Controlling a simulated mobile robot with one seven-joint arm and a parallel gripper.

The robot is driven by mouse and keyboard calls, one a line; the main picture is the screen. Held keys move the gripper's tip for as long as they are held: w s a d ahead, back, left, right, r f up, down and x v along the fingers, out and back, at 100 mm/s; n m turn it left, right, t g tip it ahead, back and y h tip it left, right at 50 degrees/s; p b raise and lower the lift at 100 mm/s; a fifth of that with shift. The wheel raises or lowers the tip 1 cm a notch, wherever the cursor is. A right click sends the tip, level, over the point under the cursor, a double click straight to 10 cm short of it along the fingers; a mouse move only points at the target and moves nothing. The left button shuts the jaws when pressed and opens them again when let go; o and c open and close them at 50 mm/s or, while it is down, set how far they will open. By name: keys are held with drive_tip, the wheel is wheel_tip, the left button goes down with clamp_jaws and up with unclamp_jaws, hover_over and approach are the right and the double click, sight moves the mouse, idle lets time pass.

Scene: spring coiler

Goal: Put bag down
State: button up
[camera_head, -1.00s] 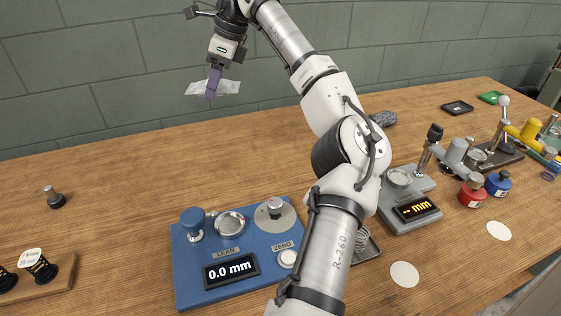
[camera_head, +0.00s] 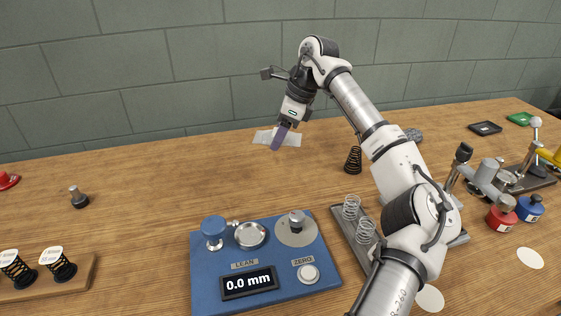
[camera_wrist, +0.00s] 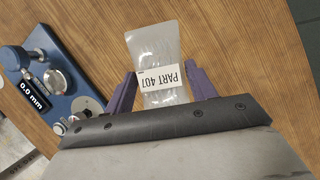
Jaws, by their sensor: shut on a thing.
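A clear, whitish plastic bag (camera_head: 289,139) is held between the purple fingers of my gripper (camera_head: 279,137) near the back of the table. In the wrist view the bag (camera_wrist: 151,50) carries a white label reading "PART 407". The fingers of my gripper (camera_wrist: 157,88) stand on either side of the bag, shut on it. The bag looks close to the wooden table (camera_head: 150,180), but I cannot tell whether it touches it.
A blue gauge (camera_head: 210,280) reading 0.0 mm sits in front. A tray with pale springs (camera_head: 351,208) and a dark spring (camera_head: 353,160) stand right of it. A small dark knob (camera_head: 78,197) and a spring rack (camera_head: 84,275) are at left.

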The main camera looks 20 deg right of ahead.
sight(294, 135)
wheel_tip(294, 135, down, 9)
drive_tip(key=shift+r+p, duration=0.15)
drive_tip(key=shift+p, duration=0.3)
drive_tip(key=shift+f, duration=0.2)
drive_tip(key=o, duration=1.1)
drive_tip(key=shift+r, duration=0.1)
drive_tip(key=shift+r, duration=0.2)
drive_tip(key=b+v, duration=0.1)
drive_tip(key=v, duration=1.1)
drive_tip(key=shift+f+b, duration=0.1)
drive_tip(key=shift+b, duration=0.25)
